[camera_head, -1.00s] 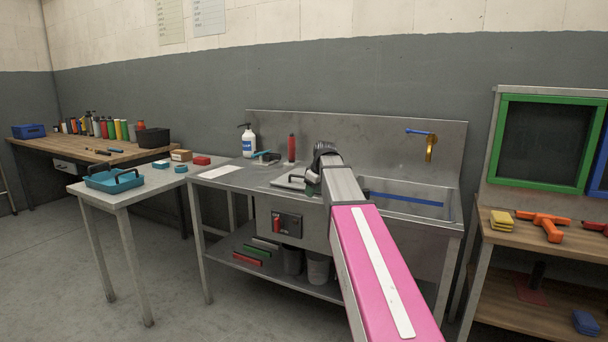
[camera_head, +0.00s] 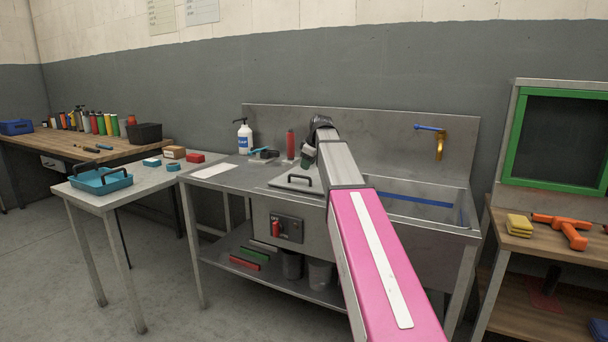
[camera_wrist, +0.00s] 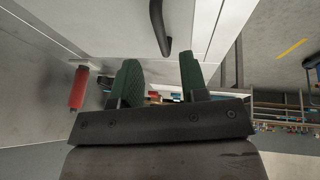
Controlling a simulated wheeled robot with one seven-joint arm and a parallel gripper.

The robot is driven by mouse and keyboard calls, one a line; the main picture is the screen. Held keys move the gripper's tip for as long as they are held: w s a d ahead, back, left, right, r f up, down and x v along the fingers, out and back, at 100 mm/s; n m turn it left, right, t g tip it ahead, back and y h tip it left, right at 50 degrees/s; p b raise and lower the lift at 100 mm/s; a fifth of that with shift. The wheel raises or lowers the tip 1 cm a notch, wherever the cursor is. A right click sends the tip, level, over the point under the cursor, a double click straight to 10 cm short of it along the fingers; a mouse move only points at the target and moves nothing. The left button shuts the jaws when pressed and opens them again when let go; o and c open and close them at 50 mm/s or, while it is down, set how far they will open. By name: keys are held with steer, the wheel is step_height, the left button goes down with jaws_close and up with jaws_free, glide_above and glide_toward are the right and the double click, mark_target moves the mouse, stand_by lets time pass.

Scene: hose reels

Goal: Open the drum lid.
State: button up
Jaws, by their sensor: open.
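The drum lid (camera_head: 281,183) is a flat grey panel lying shut in the top of the steel bench, left of the sink basin. Its dark bar handle (camera_head: 300,181) stands up from it; in the wrist view the handle (camera_wrist: 162,28) is just beyond my fingertips, and the pale lid (camera_wrist: 110,22) fills the upper part. My gripper (camera_head: 307,158) is above the back of the lid, behind the handle in the head view. Its two green-padded fingers (camera_wrist: 159,62) are apart with nothing between them. My arm hides the lid's right side.
A red switch panel (camera_head: 286,227) is on the bench front. A red cylinder (camera_head: 291,144) and a white pump bottle (camera_head: 244,137) stand at the back. The sink basin (camera_head: 425,208) with a brass tap (camera_head: 439,148) is to the right. A side table (camera_head: 150,185) is left.

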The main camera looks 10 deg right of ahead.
steer(key=x, duration=0.6)
jaws_close()
